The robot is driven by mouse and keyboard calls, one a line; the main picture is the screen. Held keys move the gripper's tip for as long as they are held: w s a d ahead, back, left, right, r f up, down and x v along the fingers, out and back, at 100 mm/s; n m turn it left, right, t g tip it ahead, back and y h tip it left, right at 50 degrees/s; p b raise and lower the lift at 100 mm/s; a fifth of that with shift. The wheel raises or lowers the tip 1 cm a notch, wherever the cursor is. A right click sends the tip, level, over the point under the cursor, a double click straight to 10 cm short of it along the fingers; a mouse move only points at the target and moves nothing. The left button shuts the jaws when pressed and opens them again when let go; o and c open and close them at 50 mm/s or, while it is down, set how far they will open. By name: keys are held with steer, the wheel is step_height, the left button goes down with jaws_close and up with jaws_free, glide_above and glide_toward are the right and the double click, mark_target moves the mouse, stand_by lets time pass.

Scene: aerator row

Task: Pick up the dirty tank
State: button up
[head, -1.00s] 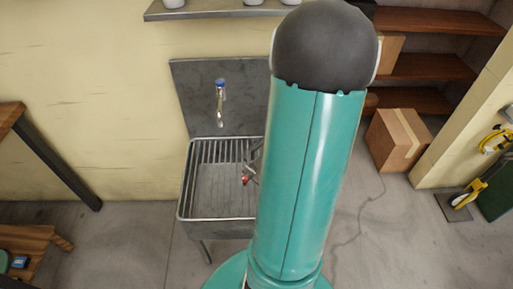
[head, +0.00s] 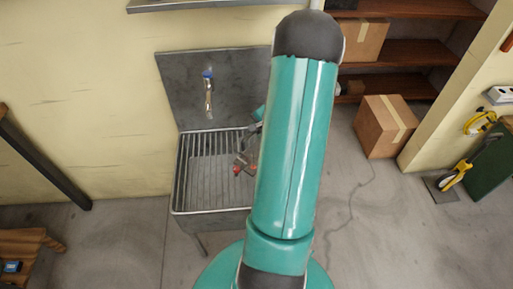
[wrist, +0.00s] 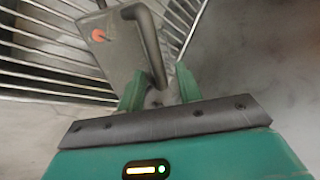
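A grey tank-like body with a red-orange spot (wrist: 112,42) and a dark curved handle (wrist: 149,38) fills the upper middle of the wrist view. It lies by the metal bars of the sink. In the head view a small grey thing with red parts (head: 243,164) shows in the sink, partly hidden by my arm. My gripper (wrist: 159,84) has its two green fingers apart, with the lower end of the handle between them. A gap shows beside the handle, and contact is not clear. Dirt on the tank cannot be made out.
The metal sink (head: 193,211) stands against the wall under a tap (head: 208,92). A cardboard box (head: 377,130) sits on the floor at right, before wooden shelves (head: 410,52). A yellow-handled tool (head: 455,176) stands far right.

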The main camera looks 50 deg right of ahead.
steer(key=shift+x, duration=1.05)
steer(key=shift+c, duration=0.4)
jaws_close()
